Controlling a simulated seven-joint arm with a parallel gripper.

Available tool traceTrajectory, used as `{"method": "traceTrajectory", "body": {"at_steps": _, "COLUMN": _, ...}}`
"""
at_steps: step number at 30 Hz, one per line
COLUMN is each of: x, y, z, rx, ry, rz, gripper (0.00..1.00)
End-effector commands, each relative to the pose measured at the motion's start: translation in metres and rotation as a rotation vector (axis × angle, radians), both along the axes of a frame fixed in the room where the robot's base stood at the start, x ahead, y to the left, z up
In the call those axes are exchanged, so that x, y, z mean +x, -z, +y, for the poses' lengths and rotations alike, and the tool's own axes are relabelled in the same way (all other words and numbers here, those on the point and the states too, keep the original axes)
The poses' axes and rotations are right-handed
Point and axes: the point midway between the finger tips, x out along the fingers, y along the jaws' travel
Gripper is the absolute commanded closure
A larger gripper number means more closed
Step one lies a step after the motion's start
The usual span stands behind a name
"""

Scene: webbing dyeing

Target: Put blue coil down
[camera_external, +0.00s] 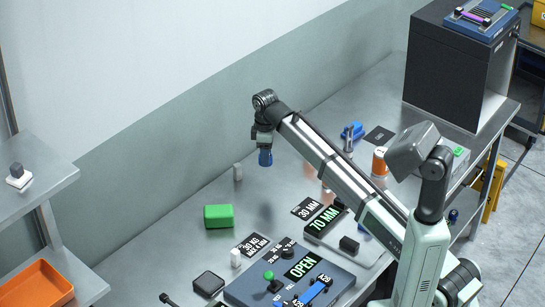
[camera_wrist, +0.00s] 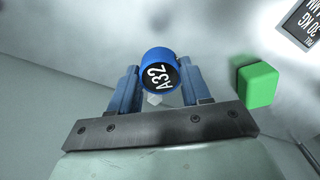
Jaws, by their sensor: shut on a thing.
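My gripper (camera_external: 265,147) is shut on the blue coil (camera_external: 265,158) and holds it in the air above the back part of the steel table (camera_external: 185,247). In the wrist view the blue coil (camera_wrist: 158,68) is a short cylinder with a dark end face marked "A32" in white. It sits between the two blue fingers of my gripper (camera_wrist: 157,82). In the external view the coil is small and its label cannot be read.
A green block (camera_external: 219,216) lies on the table below and left of my gripper. Bare table lies around the green block.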

Motion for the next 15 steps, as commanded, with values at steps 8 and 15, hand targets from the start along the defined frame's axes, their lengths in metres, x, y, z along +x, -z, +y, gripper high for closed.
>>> {"method": "traceTrajectory", "body": {"at_steps": 8, "x": -0.051, "y": 0.001, "z": 0.064, "rx": -0.001, "ry": -0.103, "rz": 0.001, "gripper": 0.82}}
{"method": "traceTrajectory", "body": {"at_steps": 15, "x": -0.112, "y": 0.002, "z": 0.129, "rx": -0.002, "ry": -0.215, "rz": 0.002, "gripper": 0.82}}
